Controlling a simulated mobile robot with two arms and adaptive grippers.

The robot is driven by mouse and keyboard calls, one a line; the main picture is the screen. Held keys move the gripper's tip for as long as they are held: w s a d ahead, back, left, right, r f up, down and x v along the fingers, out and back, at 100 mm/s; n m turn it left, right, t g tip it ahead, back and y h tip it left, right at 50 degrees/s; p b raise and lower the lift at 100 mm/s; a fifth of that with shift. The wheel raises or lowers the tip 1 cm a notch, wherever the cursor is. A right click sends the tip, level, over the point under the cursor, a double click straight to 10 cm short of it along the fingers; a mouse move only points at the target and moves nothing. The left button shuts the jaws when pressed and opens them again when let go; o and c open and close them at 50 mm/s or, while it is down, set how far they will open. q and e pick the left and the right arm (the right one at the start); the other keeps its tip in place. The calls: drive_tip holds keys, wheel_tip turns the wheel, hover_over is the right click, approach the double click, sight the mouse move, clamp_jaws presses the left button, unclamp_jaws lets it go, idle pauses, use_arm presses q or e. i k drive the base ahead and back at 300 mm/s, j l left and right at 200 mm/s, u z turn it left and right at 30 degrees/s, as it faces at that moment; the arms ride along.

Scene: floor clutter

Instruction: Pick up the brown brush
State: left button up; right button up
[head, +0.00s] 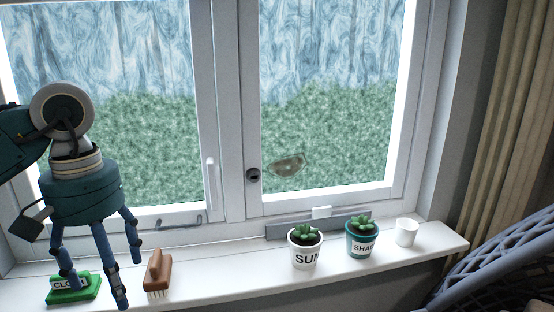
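The brown brush (158,272) stands on the white windowsill at the lower left, with pale bristles at its lower end. My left gripper (97,282) hangs over the sill to the left of the brush, fingers pointing down and spread apart. Its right fingers are near the brush but appear apart from it. Behind and between the fingers is a green object with a white label (72,287), partly hidden by them. Nothing is seen held in the gripper. My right gripper is not in view.
A white pot marked SUN (305,249), a teal pot (362,240) and a small white cup (406,232) stand on the sill's right part. The sill (225,267) is clear between brush and pots. Window frame rises behind; a woven chair (500,265) is at right.

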sight(157, 280)
drive_tip(key=k, duration=0.95)
